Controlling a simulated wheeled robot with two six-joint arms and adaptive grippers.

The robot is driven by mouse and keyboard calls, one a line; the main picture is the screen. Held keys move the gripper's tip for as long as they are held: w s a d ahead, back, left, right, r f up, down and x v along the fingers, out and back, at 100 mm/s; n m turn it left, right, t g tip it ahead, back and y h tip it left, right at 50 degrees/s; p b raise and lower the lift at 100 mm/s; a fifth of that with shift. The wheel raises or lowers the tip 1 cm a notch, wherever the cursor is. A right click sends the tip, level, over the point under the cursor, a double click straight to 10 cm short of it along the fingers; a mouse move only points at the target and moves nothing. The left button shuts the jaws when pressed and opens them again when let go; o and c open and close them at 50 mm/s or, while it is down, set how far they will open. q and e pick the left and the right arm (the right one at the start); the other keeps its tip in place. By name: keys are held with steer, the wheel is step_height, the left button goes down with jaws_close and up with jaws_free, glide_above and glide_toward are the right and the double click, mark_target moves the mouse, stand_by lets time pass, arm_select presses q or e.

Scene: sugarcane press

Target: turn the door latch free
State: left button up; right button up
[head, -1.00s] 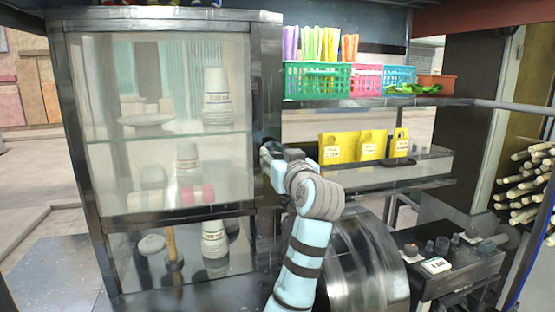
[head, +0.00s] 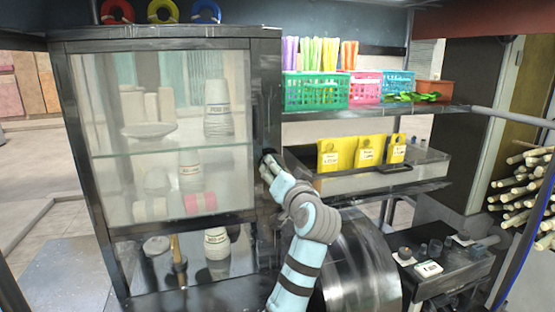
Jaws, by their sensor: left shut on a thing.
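A cabinet with a dark frame and a glass door (head: 165,200) stands at the left in the head view, and the door looks closed. My left gripper (head: 268,163) is at the right edge of the door frame, about halfway up. Its fingers are shut on a small part there, which sits where the door latch would be. The gripper itself hides the latch, so its angle cannot be seen. My right gripper is not in view.
Cups stand behind the glass. Right of the cabinet are a shelf with a green basket (head: 316,91), yellow tags (head: 368,150) on a tray, and a round metal drum (head: 352,265). Sugarcane stalks (head: 525,190) lie at the far right.

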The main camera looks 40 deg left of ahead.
arm_select(q)
steer(key=shift+m+p, duration=2.4)
steer(key=shift+m, duration=3.2)
steer(key=o, duration=1.1)
steer(key=shift+f, duration=0.1)
steer(key=shift+d, duration=0.1)
